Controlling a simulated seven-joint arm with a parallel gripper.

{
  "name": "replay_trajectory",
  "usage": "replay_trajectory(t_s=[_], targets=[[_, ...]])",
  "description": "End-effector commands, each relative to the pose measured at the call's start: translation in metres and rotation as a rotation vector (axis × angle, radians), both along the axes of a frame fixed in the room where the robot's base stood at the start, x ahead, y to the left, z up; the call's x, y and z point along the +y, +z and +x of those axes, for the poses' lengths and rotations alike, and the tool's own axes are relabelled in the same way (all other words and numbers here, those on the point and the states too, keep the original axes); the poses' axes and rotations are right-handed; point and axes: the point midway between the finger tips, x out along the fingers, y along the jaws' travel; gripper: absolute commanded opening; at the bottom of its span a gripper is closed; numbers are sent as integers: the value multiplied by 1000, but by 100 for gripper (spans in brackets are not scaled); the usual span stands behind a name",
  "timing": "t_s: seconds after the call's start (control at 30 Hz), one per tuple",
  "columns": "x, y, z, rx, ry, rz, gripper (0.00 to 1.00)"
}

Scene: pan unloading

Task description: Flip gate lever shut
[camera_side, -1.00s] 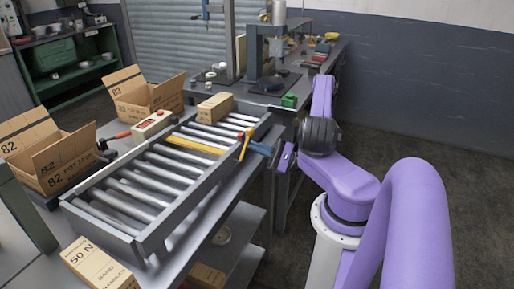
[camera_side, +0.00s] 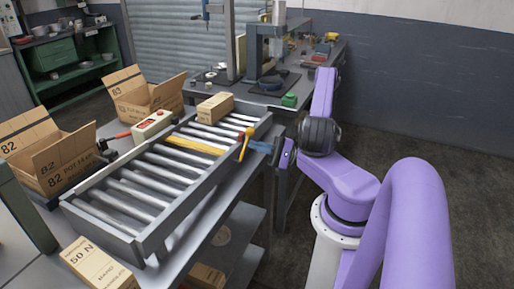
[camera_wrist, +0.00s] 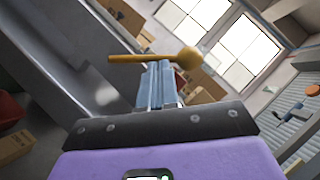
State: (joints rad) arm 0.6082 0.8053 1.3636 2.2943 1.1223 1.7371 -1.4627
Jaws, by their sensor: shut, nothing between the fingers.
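The yellow gate lever (camera_side: 246,143) stands at the right side rail of the roller conveyor (camera_side: 150,185), close to upright with its round knob at the top. A yellow bar (camera_side: 195,145) lies flat across the rollers. My gripper (camera_side: 255,146) is shut and empty, its blue fingertips at the lever from the right. In the wrist view the lever (camera_wrist: 140,58) runs across just beyond the fingertips (camera_wrist: 157,70), with its knob to the right. I cannot tell whether they touch.
A small cardboard box (camera_side: 215,108) sits on the far end of the rollers. Open cartons (camera_side: 50,160) stand left of the conveyor, and a labelled box (camera_side: 95,264) is at the front.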

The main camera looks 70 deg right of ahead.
Motion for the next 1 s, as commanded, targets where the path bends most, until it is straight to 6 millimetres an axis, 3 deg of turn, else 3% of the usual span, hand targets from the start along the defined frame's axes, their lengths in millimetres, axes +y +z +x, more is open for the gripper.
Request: replay_trajectory(t_s=[0.2,0.47,1.0], targets=[[2,4,0,1,3,-92,0],[7,12,0,1,4,-91,0],[31,38,0,0,3,-609,0]])
